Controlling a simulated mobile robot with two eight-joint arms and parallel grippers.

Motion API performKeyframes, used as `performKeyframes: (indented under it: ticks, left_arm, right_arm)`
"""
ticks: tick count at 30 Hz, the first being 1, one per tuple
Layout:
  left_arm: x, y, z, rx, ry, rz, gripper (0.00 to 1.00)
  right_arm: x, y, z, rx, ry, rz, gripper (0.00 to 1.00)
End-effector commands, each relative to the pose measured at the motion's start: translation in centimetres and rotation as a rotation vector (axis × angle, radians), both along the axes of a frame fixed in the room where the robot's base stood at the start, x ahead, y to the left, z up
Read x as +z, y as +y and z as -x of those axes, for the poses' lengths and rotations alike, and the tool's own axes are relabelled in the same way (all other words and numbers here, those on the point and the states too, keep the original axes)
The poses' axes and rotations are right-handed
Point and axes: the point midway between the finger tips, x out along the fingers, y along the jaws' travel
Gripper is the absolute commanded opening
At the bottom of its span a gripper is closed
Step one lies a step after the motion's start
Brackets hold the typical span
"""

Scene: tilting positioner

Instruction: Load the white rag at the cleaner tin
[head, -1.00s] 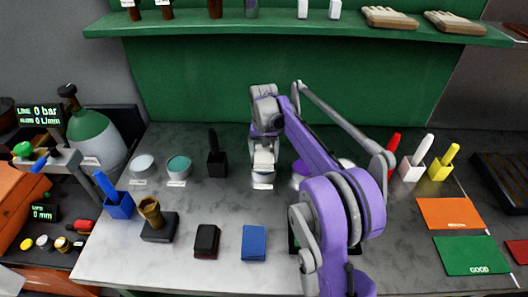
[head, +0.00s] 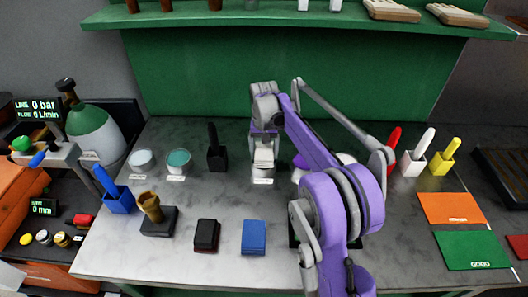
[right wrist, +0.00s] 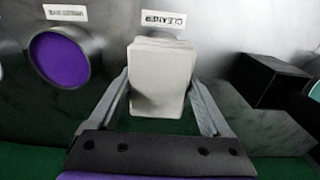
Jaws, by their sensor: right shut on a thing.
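My right gripper (right wrist: 160,95) is shut on the white rag (right wrist: 160,72), a pale folded block seen between its fingers in the right wrist view. In the head view the right gripper (head: 263,146) points down at the back middle of the bench, with the rag (head: 263,156) under it. The rag is directly over the cleaner tin (head: 263,172), whose grey side shows just below it. The tin's mouth is hidden, so I cannot tell whether the rag touches it. The CLEANER label (right wrist: 164,19) lies on the bench beside it. My left gripper is not in view.
A tin with purple contents (right wrist: 60,56) stands close beside the cleaner tin. A black holder (head: 216,158) and a teal tin (head: 178,161) stand to the left. A blue pad (head: 254,237) and a dark brush block (head: 206,235) lie in front. My right arm covers the bench's middle right.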

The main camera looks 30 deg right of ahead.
Motion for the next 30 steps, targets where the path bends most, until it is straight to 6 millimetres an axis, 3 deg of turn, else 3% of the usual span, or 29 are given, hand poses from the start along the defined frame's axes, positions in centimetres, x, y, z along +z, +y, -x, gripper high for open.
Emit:
performKeyframes:
  ticks: [30]
  left_arm:
    - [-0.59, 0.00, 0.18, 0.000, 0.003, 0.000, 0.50]
  right_arm:
    - [-0.95, 0.00, 0.00, 0.000, 0.000, 0.000, 0.38]
